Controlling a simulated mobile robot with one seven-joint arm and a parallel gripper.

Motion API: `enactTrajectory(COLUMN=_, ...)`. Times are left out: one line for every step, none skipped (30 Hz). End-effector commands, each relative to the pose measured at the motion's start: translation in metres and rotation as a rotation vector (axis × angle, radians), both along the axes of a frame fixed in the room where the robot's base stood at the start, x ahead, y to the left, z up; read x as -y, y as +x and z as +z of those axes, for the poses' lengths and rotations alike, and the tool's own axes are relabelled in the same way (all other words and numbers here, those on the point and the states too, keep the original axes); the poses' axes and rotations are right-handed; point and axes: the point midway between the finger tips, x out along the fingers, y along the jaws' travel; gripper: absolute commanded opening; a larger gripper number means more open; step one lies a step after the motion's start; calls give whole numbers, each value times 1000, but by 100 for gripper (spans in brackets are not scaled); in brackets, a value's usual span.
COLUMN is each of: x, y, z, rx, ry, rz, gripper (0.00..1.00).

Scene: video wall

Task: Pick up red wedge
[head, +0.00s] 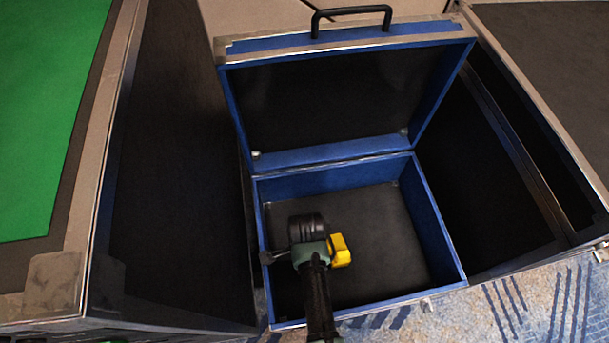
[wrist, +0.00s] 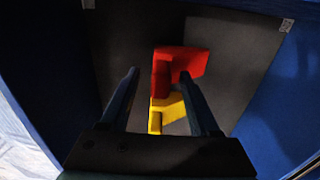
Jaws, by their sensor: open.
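The red wedge (wrist: 190,62) lies on the dark floor of an open blue case, seen in the wrist view beyond and between my fingertips. Its left end shows a darker red face. A yellow block (wrist: 168,112) lies close to it, on the near side; I cannot tell whether they touch. My gripper (wrist: 160,75) is open, with one finger on each side of these pieces in the picture and nothing held. In the head view my arm reaches down into the case and the red wedge is hidden.
The blue case (head: 443,232) has walls all round, with its lid (head: 340,157) raised at the back. A yellow shape (head: 338,250) shows right of my wrist. Bare case floor lies to the right. Large dark cases stand left (head: 180,170) and right (head: 490,180).

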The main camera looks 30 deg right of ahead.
Motion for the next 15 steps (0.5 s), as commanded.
enactTrajectory(x=0, y=0, z=-5, rx=1, ry=0, rz=0, gripper=62)
enactTrajectory(x=0, y=0, z=-5, rx=1, ry=0, rz=0, gripper=62)
enactTrajectory(x=0, y=0, z=-5, rx=1, ry=0, rz=0, gripper=62)
enactTrajectory(x=0, y=0, z=-4, rx=1, ry=0, rz=0, gripper=62)
enactTrajectory(x=0, y=0, z=-4, rx=1, ry=0, rz=0, gripper=62)
enactTrajectory(x=0, y=0, z=-4, rx=1, ry=0, rz=0, gripper=62)
enactTrajectory(x=0, y=0, z=-4, rx=1, ry=0, rz=0, gripper=62)
enactTrajectory(x=0, y=0, z=-4, rx=1, ry=0, rz=0, gripper=62)
enactTrajectory(x=0, y=0, z=-4, rx=1, ry=0, rz=0, gripper=55)
enactTrajectory(x=0, y=0, z=-4, rx=2, ry=-1, rz=0, gripper=50)
enactTrajectory(x=0, y=0, z=-4, rx=2, ry=-1, rz=0, gripper=44)
enactTrajectory(x=0, y=0, z=-4, rx=2, ry=-1, rz=0, gripper=37)
enactTrajectory(x=0, y=0, z=-4, rx=2, ry=-1, rz=0, gripper=32)
enactTrajectory(x=0, y=0, z=-4, rx=2, ry=-1, rz=0, gripper=26)
enactTrajectory(x=0, y=0, z=-4, rx=2, ry=-1, rz=0, gripper=19)
